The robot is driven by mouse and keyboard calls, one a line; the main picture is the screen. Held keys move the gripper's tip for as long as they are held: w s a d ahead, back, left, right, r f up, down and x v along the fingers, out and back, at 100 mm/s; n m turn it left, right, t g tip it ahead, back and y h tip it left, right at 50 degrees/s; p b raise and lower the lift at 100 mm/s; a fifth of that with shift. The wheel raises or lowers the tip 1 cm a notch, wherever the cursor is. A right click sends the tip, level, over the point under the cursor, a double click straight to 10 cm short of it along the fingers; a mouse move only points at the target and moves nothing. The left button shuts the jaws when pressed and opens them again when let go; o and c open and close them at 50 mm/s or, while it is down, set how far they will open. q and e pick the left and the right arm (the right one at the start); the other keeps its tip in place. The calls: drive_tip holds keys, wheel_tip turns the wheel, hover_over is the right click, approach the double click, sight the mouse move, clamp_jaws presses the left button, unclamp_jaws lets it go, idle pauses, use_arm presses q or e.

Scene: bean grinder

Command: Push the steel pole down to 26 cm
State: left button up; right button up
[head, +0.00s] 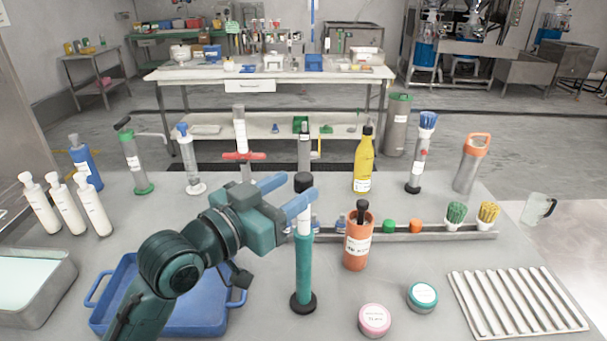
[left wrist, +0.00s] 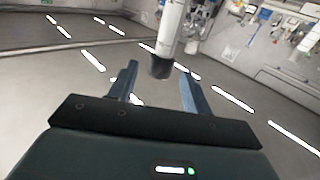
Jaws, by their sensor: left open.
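The pole stands upright at the middle front of the table. It has a teal lower tube (head: 303,265), a white-labelled section (head: 303,245), a black cap (head: 304,180) on top and a round black base (head: 303,303). My left gripper (head: 298,187) is open, with its blue fingers at the height of the pole's upper part, just below the cap. One finger crosses in front of the pole and hides part of it. In the left wrist view, a pale shaft with a dark end (left wrist: 160,68) shows between the fingertips; I cannot tell whether they touch. My right gripper is not in view.
A blue tray (head: 215,305) lies under my left arm. Pink (head: 374,319) and teal (head: 422,296) jars and a ribbed rack (head: 515,300) lie front right. Several bottles and pumps line the back.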

sight(297, 186)
use_arm(q)
drive_tip(key=shift+x, duration=1.85)
drive_tip(key=shift+c, duration=0.4)
clamp_jaws()
